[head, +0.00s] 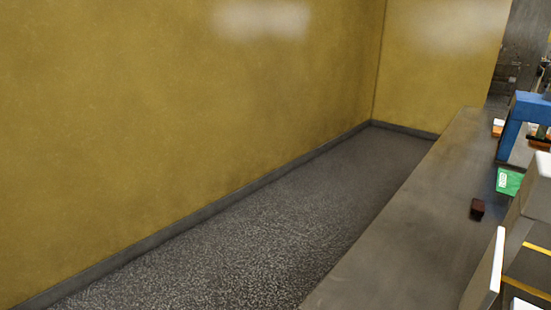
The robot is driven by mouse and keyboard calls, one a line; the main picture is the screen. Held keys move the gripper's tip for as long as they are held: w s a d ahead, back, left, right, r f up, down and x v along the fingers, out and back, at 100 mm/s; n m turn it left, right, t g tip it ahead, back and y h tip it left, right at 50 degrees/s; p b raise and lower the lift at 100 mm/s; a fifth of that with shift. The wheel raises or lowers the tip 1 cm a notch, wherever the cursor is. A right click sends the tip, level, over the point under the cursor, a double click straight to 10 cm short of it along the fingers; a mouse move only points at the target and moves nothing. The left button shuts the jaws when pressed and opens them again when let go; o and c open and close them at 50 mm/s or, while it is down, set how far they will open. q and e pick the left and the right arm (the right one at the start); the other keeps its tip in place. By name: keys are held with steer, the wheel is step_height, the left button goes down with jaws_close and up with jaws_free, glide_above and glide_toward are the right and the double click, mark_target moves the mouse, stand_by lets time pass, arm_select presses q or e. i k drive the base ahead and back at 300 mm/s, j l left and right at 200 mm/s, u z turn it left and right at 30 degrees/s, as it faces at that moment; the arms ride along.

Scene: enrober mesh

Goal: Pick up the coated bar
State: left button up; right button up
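A small dark brown block (477,208), which looks like the coated bar, lies on the grey counter (410,235) at the right of the head view. It sits a little left of a green card with a white label (508,181). Neither of my grippers shows in the head view, so nothing is seen touching the bar.
A blue frame (507,135) stands on the counter at the far right. Grey-white machine parts with yellow stripes (530,265) fill the lower right corner. A speckled grey floor (230,245) lies clear between the counter and the yellow wall (180,110).

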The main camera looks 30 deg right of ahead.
mark_target(478, 205)
steer(key=i+j+z, duration=0.2)
steer(key=i, duration=0.25)
steer(key=i+j+z, duration=0.2)
steer(key=i, duration=0.3)
steer(key=i+j+z, duration=0.2)
steer(key=i, duration=0.25)
steer(key=i+l+z, duration=0.1)
steer(key=i+z, duration=0.15)
steer(key=z, duration=0.15)
steer(key=i+z, duration=0.25)
steer(key=z, duration=0.2)
steer(key=i+j+z, duration=0.1)
steer(key=z, duration=0.3)
steer(key=i+j+z, duration=0.2)
steer(key=i+z, duration=0.4)
steer(key=z, duration=0.3)
steer(key=i+j+z, duration=0.1)
steer(key=z, duration=0.3)
steer(key=i+j+z, duration=0.15)
steer(key=z, duration=0.3)
steer(key=i+j+z, duration=0.2)
steer(key=z, duration=0.2)
